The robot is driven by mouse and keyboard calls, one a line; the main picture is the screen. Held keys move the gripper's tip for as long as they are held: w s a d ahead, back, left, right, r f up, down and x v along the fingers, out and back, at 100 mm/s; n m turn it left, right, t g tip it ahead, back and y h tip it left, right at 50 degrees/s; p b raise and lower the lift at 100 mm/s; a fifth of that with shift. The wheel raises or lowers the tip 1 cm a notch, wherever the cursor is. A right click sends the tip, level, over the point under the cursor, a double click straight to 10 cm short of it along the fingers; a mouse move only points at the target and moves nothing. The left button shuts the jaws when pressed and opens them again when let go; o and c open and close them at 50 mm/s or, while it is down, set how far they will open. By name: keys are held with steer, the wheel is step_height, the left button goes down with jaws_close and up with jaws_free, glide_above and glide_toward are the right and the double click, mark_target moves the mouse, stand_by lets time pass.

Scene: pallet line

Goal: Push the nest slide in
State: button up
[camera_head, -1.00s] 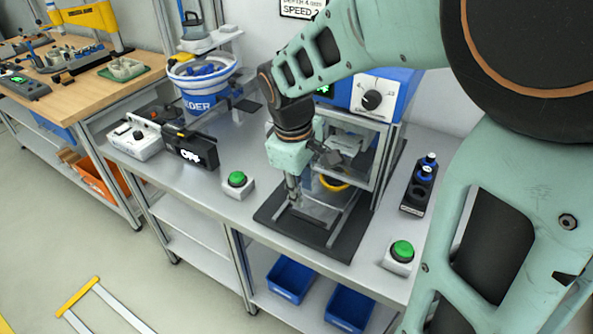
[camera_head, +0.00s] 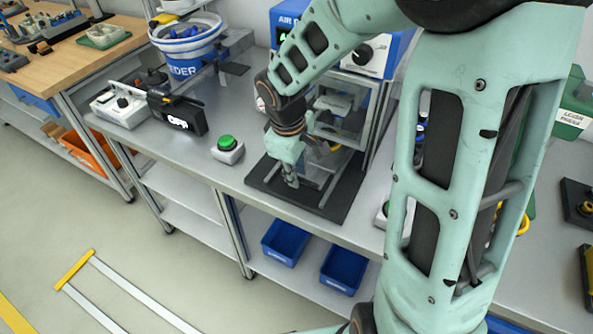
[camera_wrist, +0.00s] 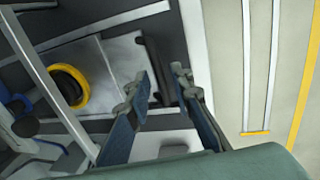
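The nest slide is in the press fixture at the middle of the head view, with metal rails on a dark base plate (camera_head: 335,208). A yellow ring (camera_wrist: 54,90) sits on its pale plate in the wrist view. A dark bar handle (camera_wrist: 153,62) runs along the plate's outer edge. My gripper (camera_head: 291,182) points down at the front of the slide. In the wrist view the two fingertips (camera_wrist: 160,80) are apart, with the bar showing between and beyond them. Whether they touch the bar cannot be told. My arm hides part of the fixture.
A green button (camera_head: 227,143) stands left of the base plate. A black box (camera_head: 178,114) and a blue-and-white feeder bowl (camera_head: 187,45) stand farther left. Two blue bins (camera_head: 285,241) sit on the shelf below. A yellow-ended frame (camera_head: 75,268) marks the floor.

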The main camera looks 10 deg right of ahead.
jaws_close()
steer(key=p, duration=0.2)
glide_above(315, 159)
steer(key=s, duration=0.1)
steer(key=shift+a+r, duration=0.1)
steer(key=shift+a, duration=0.3)
steer(key=shift+o, duration=1.2)
jaws_free()
steer(key=shift+o, duration=0.2)
